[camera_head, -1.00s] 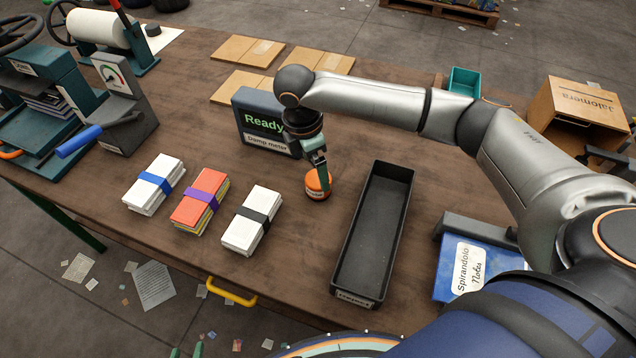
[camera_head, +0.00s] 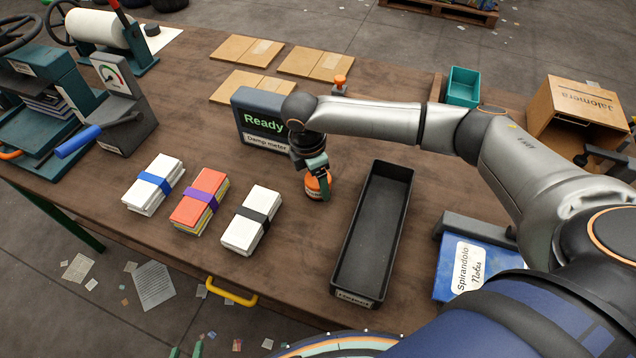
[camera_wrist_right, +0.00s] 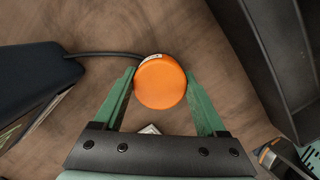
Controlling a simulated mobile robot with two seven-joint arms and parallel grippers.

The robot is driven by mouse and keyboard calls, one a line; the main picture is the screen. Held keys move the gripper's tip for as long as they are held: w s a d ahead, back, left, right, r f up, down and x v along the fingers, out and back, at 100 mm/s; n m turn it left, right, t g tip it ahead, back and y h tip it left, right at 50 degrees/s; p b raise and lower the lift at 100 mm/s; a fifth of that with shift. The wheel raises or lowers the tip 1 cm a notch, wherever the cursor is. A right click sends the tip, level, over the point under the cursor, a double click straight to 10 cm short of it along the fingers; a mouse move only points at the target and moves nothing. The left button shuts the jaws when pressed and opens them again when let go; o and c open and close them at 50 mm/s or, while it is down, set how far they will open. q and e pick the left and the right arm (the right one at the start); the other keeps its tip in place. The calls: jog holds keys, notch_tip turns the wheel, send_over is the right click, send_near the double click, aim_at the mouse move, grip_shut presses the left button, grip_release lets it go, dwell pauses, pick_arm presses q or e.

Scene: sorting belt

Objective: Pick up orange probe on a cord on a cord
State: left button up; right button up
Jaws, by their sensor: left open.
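The orange probe (camera_head: 319,187) is a short round puck standing on the table right of the dark damp meter (camera_head: 263,121), whose screen reads "Ready". Its orange top (camera_wrist_right: 160,82) faces the right wrist camera, and a dark cord (camera_wrist_right: 104,54) runs from it to the meter. My right gripper (camera_head: 317,172) is down at the probe. Its green fingers (camera_wrist_right: 160,85) stand on either side of it, very close to its edges; whether they press on it I cannot tell. My left gripper (camera_head: 187,350) shows only green fingertips, apart, at the bottom edge, away from the probe.
A long black tray (camera_head: 348,285) lies just right of the probe. Several banded bundles of cards, including one with a black band (camera_head: 252,220), lie to the left. A teal bin (camera_head: 463,87) and a cardboard box (camera_head: 575,110) stand at the right. A small orange-topped object (camera_head: 340,84) stands behind.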

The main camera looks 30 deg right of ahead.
jog(key=c, duration=0.9)
jog(key=shift+c, duration=0.3)
jog(key=shift+r, duration=0.15)
